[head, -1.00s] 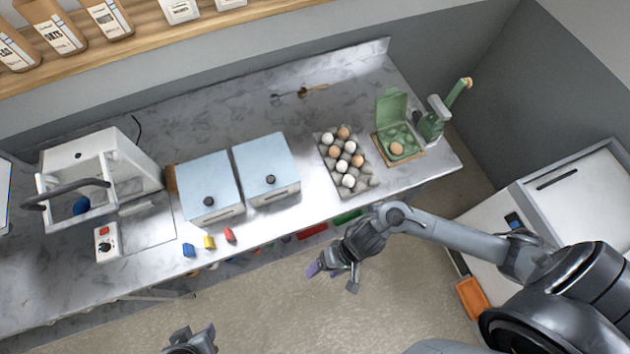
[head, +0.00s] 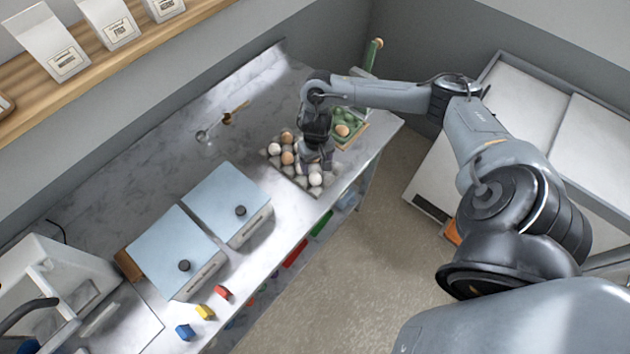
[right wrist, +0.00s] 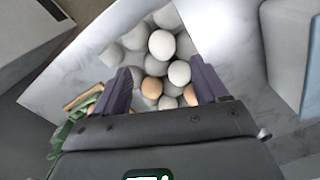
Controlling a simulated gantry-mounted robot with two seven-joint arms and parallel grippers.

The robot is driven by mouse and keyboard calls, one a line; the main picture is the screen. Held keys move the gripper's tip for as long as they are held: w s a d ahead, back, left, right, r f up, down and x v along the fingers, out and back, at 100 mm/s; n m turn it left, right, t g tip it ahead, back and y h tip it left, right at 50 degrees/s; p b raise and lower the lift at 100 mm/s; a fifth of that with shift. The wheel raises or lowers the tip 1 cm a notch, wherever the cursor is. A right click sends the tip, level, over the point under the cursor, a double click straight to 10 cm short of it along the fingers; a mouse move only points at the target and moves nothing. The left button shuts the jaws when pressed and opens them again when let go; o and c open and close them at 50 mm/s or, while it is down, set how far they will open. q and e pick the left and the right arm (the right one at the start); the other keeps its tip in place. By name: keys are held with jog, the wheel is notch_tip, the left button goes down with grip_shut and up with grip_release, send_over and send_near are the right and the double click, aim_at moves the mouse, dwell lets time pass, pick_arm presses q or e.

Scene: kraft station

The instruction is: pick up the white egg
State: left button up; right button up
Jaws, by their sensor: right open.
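The grey egg tray (head: 304,185) holds several white and brown eggs on the counter. A white egg (head: 274,149) sits at its left side, and another white egg (head: 316,180) sits near its front corner. In the right wrist view, one white egg (right wrist: 161,44) lies beyond the fingertips, and another white egg (right wrist: 179,72) lies nearer, between the finger lines. My right gripper (head: 315,163) is open over the tray and hides part of it. In the right wrist view its purple fingers (right wrist: 163,75) are apart with nothing held. My left gripper is out of view.
Two blue-lidded boxes (head: 215,205) stand left of the tray. A whisk (head: 205,134) lies at the back. The counter between whisk and boxes is clear.

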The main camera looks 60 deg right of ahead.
aim_at(315, 175)
jog(key=shift+a+f, duration=0.2)
jog(key=shift+f, duration=3.2)
jog(key=shift+w, duration=0.1)
jog(key=shift+c, duration=0.2)
jog(key=c, duration=0.8)
